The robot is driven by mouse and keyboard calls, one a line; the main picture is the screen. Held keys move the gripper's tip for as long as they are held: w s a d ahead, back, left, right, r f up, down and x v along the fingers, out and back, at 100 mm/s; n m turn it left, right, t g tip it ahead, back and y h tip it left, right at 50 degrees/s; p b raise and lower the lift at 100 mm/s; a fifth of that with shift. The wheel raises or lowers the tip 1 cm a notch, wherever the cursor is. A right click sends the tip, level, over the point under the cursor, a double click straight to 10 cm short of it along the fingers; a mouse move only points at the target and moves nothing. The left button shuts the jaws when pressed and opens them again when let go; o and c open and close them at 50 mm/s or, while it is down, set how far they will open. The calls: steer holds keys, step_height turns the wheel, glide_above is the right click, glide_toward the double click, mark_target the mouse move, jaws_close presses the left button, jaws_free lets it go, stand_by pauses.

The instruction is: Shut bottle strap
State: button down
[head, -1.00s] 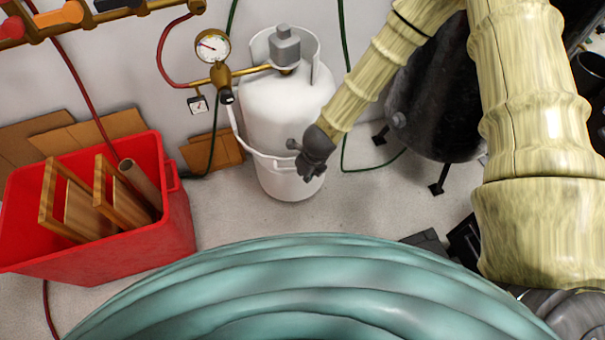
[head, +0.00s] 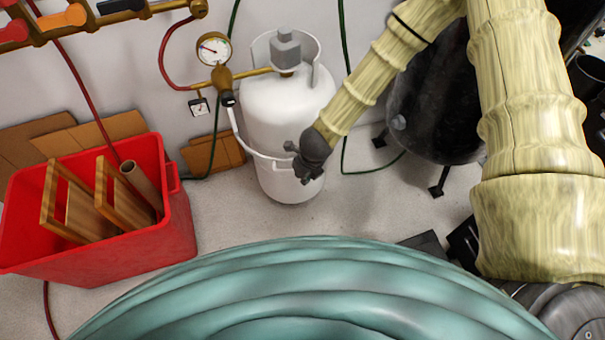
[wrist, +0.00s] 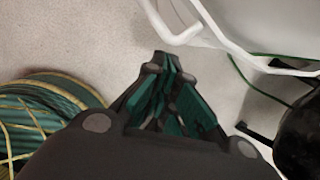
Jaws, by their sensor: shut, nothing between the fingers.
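The white gas bottle (head: 283,112) stands upright on the floor against the wall. A white strap (head: 262,154) runs from the wall on its left and across its front. My gripper (head: 304,173) hides the strap's right part, so I cannot tell whether the strap is fastened there. My gripper is shut and empty at the bottle's front right, close to the strap; contact is unclear. In the wrist view, my shut fingers (wrist: 168,72) point towards the floor, with white curved bands of the strap (wrist: 236,50) just beyond and to the right.
A red bin (head: 140,245) with wooden pieces stands left. A pressure gauge (head: 213,48) and brass piping are beside the bottle's top. A dark tank (head: 435,115) on legs stands right. Some bare floor lies between hose and bottle.

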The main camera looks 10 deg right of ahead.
steer(key=s+d+r+p, duration=0.1)
steer(key=s+r, duration=0.3)
steer(key=r, duration=0.6)
steer(key=shift+s+d+p, duration=0.25)
steer(key=shift+d+p, duration=0.15)
steer(key=shift+d, duration=0.5)
steer(key=s+d+f+n+g, duration=0.1)
steer(key=s+d+f+n, duration=0.25)
steer(key=s+n, duration=0.55)
steer(key=s+d+f+n+h, duration=0.1)
steer(key=s+d+f+n, duration=0.3)
steer(key=s+n, duration=0.55)
steer(key=s+d+f+n+g, duration=0.1)
steer(key=s+d+f+n, duration=0.1)
steer(key=s+f+n, duration=0.65)
step_height(320, 180, up, 18)
steer(key=w+n+p, duration=0.2)
steer(key=n+p, duration=0.1)
steer(key=p, duration=1.1)
steer(key=shift+f+p, duration=0.25)
steer(key=shift+p, duration=0.1)
